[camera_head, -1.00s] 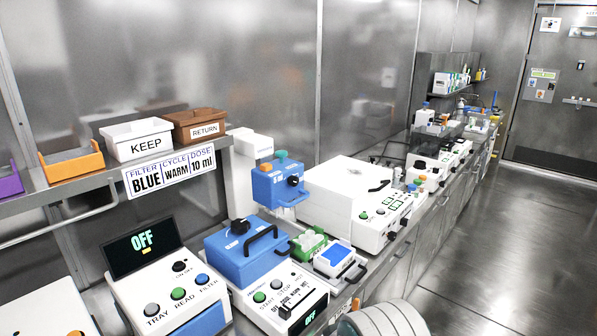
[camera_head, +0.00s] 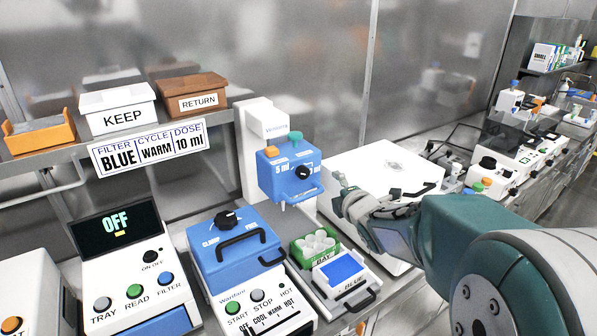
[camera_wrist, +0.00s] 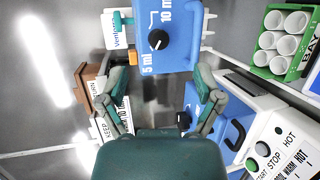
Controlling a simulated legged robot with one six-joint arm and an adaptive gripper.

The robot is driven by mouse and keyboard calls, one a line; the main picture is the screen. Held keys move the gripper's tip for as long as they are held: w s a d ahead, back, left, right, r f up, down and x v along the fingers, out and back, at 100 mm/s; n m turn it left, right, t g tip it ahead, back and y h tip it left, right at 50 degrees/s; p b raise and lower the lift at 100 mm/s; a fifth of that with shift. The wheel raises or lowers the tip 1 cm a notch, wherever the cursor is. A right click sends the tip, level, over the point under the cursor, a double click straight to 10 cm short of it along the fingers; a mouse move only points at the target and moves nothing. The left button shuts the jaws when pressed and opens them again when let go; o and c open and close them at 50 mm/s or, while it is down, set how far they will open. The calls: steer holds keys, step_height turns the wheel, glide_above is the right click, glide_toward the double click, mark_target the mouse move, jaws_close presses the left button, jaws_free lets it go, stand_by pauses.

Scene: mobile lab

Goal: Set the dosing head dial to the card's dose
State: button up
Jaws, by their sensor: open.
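The dosing head (camera_head: 289,172) is a blue box on a white stand, with a black dial (camera_head: 302,172) on its front. Its 5 ml mark is on the left and 10 ml on the right. In the wrist view the dial (camera_wrist: 158,40) lies ahead, between and beyond my fingers; I cannot tell surely which mark it points at. The card (camera_head: 150,147) on the shelf edge reads FILTER BLUE, CYCLE WARM, DOSE 10 ml. My gripper (camera_wrist: 160,82) is open and empty, apart from the dial. In the head view it is just right of the dosing head.
Below the dosing head are a blue-lidded unit (camera_head: 232,262), a green rack of white tubes (camera_head: 316,245) and a small tray (camera_head: 340,272). A white instrument (camera_head: 375,170) stands behind my gripper. KEEP (camera_head: 118,110) and RETURN (camera_head: 190,96) bins sit on the shelf.

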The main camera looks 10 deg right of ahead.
mark_target(305, 175)
steer(key=w+a+f+n+y, duration=0.1)
steer(key=w+n+y, duration=0.1)
steer(key=w+n, duration=0.1)
steer(key=w+a+f+n+t+y, duration=0.1)
steer(key=w+a+n, duration=0.1)
steer(key=w, duration=0.3)
steer(key=w+a+f+n+y, duration=0.2)
steer(key=w+n, duration=0.2)
steer(key=w, duration=0.1)
steer(key=shift+y, duration=0.3)
steer(key=shift+w+a, duration=0.35)
steer(key=shift+w, duration=0.15)
steer(key=shift+d, duration=0.1)
steer(key=c, duration=1.2)
